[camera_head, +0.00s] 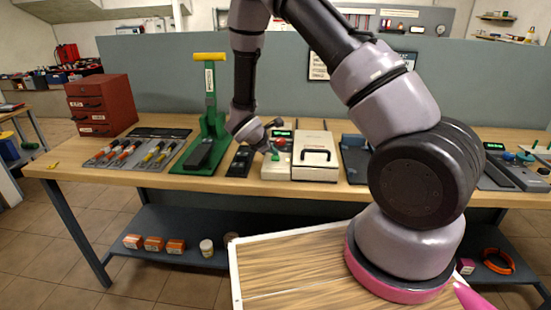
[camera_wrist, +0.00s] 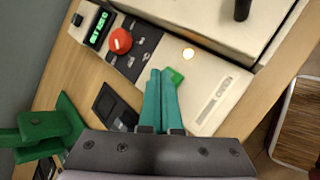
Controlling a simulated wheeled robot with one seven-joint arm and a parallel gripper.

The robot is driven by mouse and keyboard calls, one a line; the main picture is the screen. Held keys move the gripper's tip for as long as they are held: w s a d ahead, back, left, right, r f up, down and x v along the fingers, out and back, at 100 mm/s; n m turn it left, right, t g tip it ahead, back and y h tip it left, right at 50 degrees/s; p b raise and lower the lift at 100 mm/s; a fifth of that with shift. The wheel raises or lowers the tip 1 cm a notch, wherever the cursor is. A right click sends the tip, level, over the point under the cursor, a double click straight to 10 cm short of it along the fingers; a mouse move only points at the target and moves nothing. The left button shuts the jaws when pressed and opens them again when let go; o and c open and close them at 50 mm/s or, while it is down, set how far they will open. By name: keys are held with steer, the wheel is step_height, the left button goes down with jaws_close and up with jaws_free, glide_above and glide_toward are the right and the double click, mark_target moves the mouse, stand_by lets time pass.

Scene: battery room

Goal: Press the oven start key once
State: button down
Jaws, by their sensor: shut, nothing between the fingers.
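The oven (camera_head: 316,170) is a cream box with a dark handle on the bench. Its control panel (camera_wrist: 213,100) lies to its left in the head view and carries a green-lit display (camera_wrist: 98,28), a red knob (camera_wrist: 120,40) and a glowing round lamp (camera_wrist: 188,53). A green key (camera_wrist: 177,78) on the panel is partly hidden by my fingers. My gripper (camera_wrist: 161,72) has teal fingers shut together and empty. Its tips overlap the key's left edge in the wrist view; I cannot tell whether they touch it. In the head view my gripper (camera_head: 270,152) is small over the panel.
A green press (camera_head: 208,130) with a yellow handle stands left of the oven. A dark flat device (camera_head: 240,161) lies between them. Tools on a grey mat (camera_head: 140,150) and a red drawer cabinet (camera_head: 102,103) are farther left. A grey divider (camera_head: 155,80) stands behind the bench.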

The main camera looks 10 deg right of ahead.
mark_target(273, 158)
steer(key=shift+f, duration=0.45)
stand_by(0.4)
stand_by(0.3)
steer(key=shift+r, duration=0.85)
steer(key=shift+r, duration=2.55)
